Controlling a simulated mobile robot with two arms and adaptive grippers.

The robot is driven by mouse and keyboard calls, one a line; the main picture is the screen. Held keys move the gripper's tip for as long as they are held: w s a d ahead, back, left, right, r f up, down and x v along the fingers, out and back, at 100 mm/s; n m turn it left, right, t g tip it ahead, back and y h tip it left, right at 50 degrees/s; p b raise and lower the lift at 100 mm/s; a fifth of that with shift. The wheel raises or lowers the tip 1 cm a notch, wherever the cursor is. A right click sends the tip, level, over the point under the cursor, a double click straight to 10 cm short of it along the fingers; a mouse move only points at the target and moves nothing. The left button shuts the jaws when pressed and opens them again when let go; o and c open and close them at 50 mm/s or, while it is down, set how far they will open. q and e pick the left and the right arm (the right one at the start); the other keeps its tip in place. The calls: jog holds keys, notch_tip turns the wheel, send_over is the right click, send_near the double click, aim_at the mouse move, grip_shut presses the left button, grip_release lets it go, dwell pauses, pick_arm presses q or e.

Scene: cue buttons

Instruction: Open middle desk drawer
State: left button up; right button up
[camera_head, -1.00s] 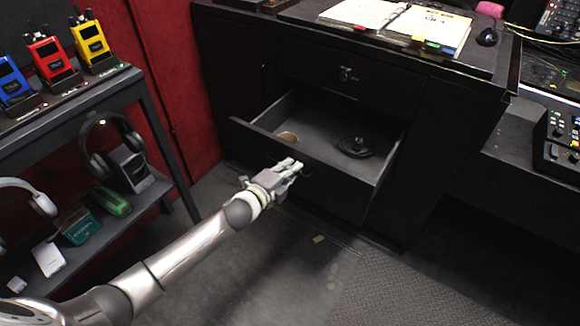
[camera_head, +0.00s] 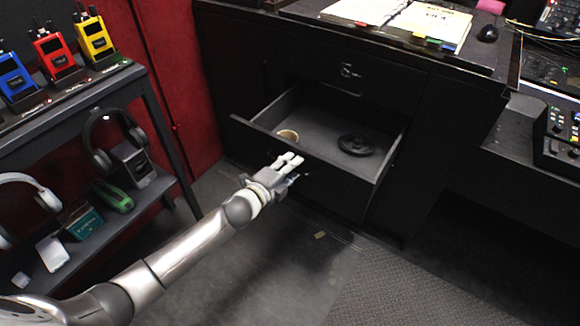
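The desk's middle drawer (camera_head: 337,168) is black and stands pulled out below a shut upper drawer (camera_head: 350,92). Its inside shows, with a round tan item (camera_head: 288,135) at the left and a black coiled item (camera_head: 357,145) at the right. My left gripper (camera_head: 291,164) is at the outer face of the drawer front, near its middle. Its pale fingers overlap the drawer front in view and hide the handle area. I cannot tell whether they grip the handle or only lie beside it. My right gripper is not in view.
A shelf (camera_head: 75,112) with radios and headphones stands at the left, by a red curtain (camera_head: 178,75). The desk top (camera_head: 398,43) holds an open binder (camera_head: 430,20) and a mouse (camera_head: 487,33). The floor (camera_head: 290,265) before the drawer is clear apart from my arm.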

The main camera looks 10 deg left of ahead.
pick_arm(q)
jog(key=v, duration=1.2)
jog(key=shift+f, duration=0.1)
dwell(0.4)
